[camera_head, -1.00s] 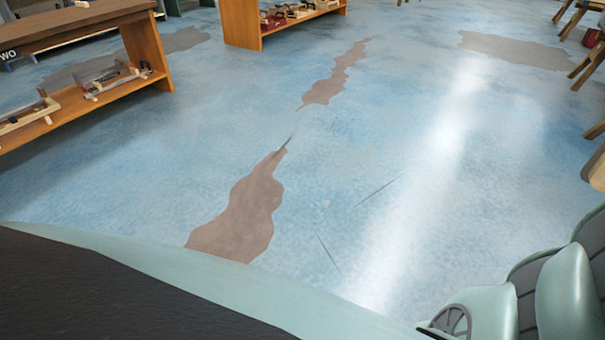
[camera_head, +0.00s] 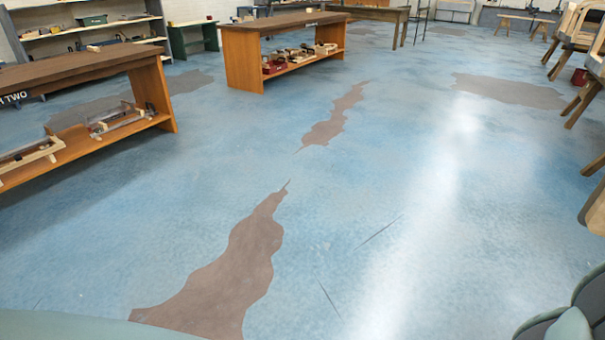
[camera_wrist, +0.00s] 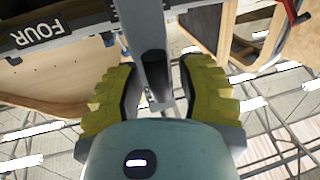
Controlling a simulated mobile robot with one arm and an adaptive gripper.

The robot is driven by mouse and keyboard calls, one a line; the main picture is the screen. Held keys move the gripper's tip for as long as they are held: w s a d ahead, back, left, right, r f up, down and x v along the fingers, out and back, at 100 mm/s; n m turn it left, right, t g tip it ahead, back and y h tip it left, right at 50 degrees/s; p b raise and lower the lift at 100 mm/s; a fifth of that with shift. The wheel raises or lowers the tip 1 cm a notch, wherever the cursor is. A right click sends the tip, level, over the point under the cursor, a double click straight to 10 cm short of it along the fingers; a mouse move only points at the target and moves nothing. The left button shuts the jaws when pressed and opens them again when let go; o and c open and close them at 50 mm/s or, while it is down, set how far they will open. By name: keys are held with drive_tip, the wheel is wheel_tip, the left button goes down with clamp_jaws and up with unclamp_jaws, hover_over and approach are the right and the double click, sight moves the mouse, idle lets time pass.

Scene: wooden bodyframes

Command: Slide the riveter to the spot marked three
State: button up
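I cannot make out the riveter or a spot marked three in either view. My gripper (camera_wrist: 157,70) shows in the wrist view with its two yellow ribbed fingers apart. A dark label reading FOUR (camera_wrist: 42,32) shows upside down at the upper left, on the edge of a wooden piece of furniture.
In the head view, a bench labelled TWO (camera_head: 75,70) stands at the left with trays on its lower shelf. Another wooden bench (camera_head: 241,60) stands behind it. The blue floor (camera_head: 370,190) between is clear, with brown worn patches.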

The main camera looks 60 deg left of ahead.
drive_tip(key=shift+o, duration=0.9)
drive_tip(key=shift+s+a, duration=0.1)
drive_tip(key=shift+s+a, duration=0.25)
drive_tip(key=shift+a, duration=0.05)
drive_tip(key=v, duration=1.1)
drive_tip(key=shift+w+r, duration=0.1)
